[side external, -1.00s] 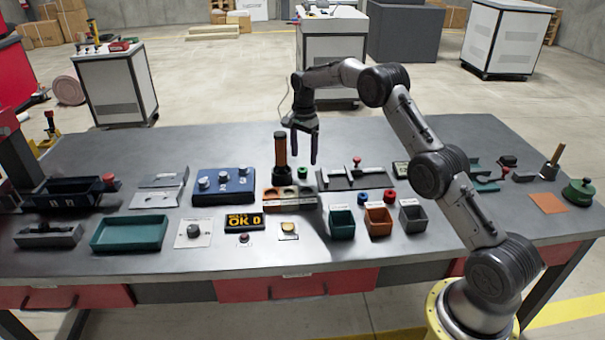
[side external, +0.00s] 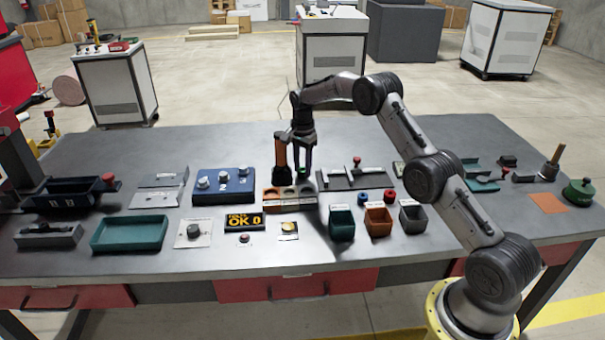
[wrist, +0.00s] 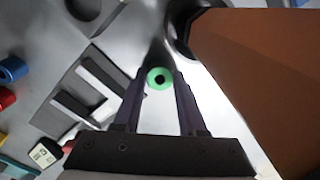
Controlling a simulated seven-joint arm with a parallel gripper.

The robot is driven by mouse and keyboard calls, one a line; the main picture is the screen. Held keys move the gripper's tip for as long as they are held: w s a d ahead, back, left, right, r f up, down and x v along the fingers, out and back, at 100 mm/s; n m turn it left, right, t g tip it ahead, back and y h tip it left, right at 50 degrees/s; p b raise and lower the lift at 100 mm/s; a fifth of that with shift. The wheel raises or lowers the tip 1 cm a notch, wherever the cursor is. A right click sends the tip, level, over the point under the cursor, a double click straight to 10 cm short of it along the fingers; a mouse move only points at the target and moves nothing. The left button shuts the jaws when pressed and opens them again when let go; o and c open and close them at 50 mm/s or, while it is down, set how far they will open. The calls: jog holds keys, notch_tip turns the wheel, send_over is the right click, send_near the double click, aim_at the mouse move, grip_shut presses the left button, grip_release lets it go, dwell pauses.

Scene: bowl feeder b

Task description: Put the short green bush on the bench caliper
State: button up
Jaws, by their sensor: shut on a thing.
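The short green bush (side external: 302,174) is at the fingertips of my gripper (side external: 303,168), low over the bench behind the row of holders.
A tall orange-brown tube (side external: 281,158) stands close left of my gripper. An orange block with holes (side external: 290,204) is in front. Blue (side external: 363,197) and red (side external: 389,196) bushes lie in front of the caliper. Three small bins, including a green one (side external: 342,229), stand nearer the front edge.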

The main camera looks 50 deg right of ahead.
grip_shut()
jog(key=shift+r, duration=0.1)
